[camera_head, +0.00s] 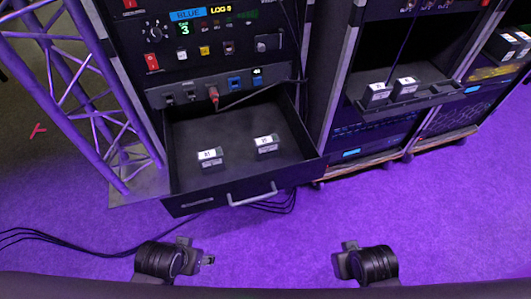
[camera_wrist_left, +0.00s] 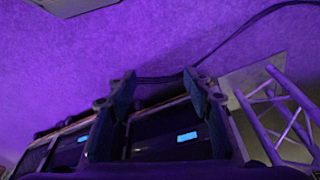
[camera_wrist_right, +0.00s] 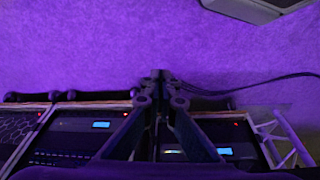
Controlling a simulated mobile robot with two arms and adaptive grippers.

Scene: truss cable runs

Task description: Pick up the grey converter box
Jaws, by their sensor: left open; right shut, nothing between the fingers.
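Two small dark grey boxes with white labels, one on the left (camera_head: 210,158) and one on the right (camera_head: 266,144), lie apart in the open drawer (camera_head: 243,198) of the left rack. I cannot tell for certain which is the converter box. My left gripper (camera_head: 197,259) is in front of and below the drawer in the head view, away from both boxes. The left wrist view shows its fingers (camera_wrist_left: 159,76) spread and empty. My right gripper (camera_head: 343,262) is right of the drawer, low in the head view. The right wrist view shows its fingers (camera_wrist_right: 160,76) closed together, with nothing held.
Two more labelled boxes (camera_head: 391,92) sit on a tray (camera_head: 432,100) in the middle rack. A purple truss (camera_head: 110,125) stands left of the drawer. Black cables (camera_head: 95,246) run over the purple floor. The floor before the racks is otherwise clear.

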